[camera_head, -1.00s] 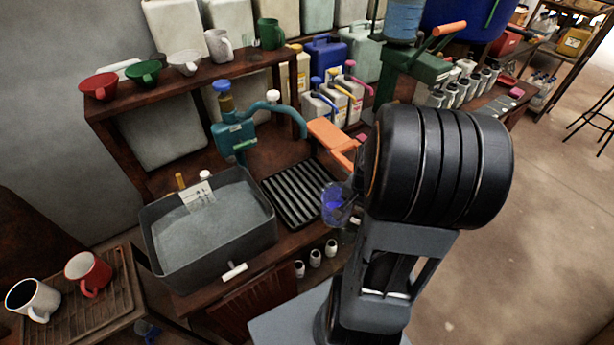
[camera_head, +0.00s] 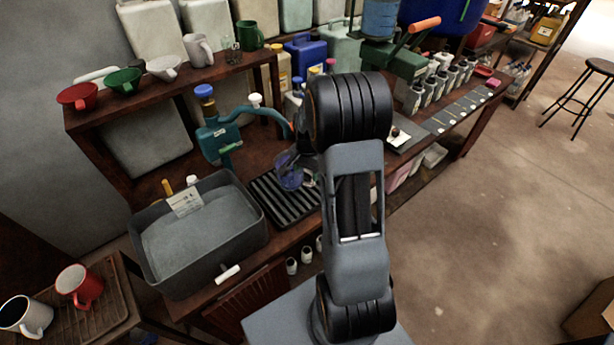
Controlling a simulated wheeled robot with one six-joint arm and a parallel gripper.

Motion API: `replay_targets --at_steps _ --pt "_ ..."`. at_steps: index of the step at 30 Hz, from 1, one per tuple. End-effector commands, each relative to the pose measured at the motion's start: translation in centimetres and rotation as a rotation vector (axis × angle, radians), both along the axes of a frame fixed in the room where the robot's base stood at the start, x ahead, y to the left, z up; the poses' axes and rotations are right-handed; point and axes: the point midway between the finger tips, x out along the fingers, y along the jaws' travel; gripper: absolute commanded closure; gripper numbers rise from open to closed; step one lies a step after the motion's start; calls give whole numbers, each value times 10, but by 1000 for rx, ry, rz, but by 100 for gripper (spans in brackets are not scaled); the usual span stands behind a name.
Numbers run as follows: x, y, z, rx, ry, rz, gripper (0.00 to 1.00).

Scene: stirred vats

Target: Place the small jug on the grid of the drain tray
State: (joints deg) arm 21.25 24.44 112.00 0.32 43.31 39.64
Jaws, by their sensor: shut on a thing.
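The small jug (camera_head: 287,175) is clear with a blue tint and looks roughly upright. My gripper (camera_head: 305,179) is shut on it from the right; the fingers are small and partly hidden by my arm. The drain tray (camera_head: 273,200) is a dark tray with a grid of slats on the bench, right of the grey basin. In the picture the jug overlaps the tray's far right part. I cannot tell whether its base touches the grid or hangs above it.
A grey basin (camera_head: 150,270) stands left of the tray. A teal pump (camera_head: 217,140) with a curved spout rises behind it. A shelf (camera_head: 180,88) with cups and funnels is above. The near left slats are clear.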

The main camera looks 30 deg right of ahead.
Motion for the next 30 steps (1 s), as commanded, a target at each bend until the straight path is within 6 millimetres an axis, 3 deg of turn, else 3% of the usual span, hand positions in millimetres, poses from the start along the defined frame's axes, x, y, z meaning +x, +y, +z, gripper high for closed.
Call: replay_targets --at_steps 7,16,17,24,30 --pt "-1 0 -28 1 3 0 86" --pt "-1 0 -31 1 0 0 86" --pt "-1 0 -30 0 1 0 41" --pt "-1 0 -30 0 1 1 18" --pt "-1 0 -30 0 1 0 18"
